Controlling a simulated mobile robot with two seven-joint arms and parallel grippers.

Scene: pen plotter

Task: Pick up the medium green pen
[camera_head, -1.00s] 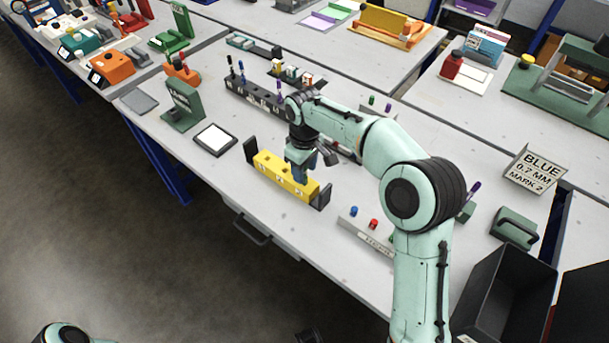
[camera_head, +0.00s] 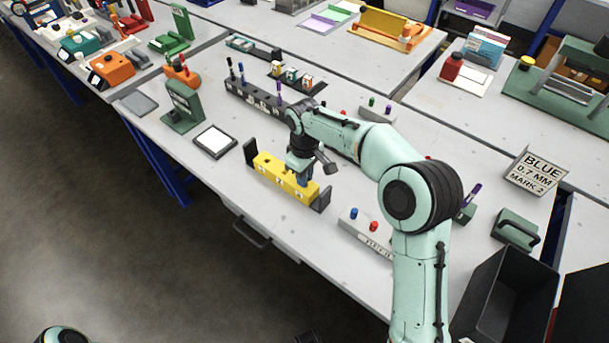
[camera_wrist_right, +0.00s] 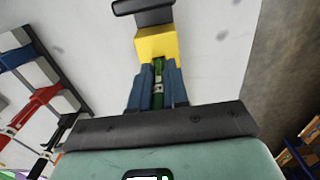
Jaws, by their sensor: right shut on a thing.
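The green pen (camera_wrist_right: 158,72) stands between the blue fingers of my right gripper (camera_wrist_right: 157,88) in the right wrist view. The gripper is shut on it. A yellow block (camera_wrist_right: 155,43) with dark end pieces lies right by the fingers; it also shows in the head view (camera_head: 268,164). In the head view my right gripper (camera_head: 304,176) is at the right part of this yellow block, and the pen is hidden there. Whether the pen is still seated in the block I cannot tell.
A dark rack (camera_head: 252,95) with several pens stands behind the block. A white pad (camera_head: 214,140) lies to its left. A grey box with a blue and a red button (camera_head: 374,226) sits to the right. A sign (camera_head: 537,170) reads "BLUE 0.7 MM MARK 2".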

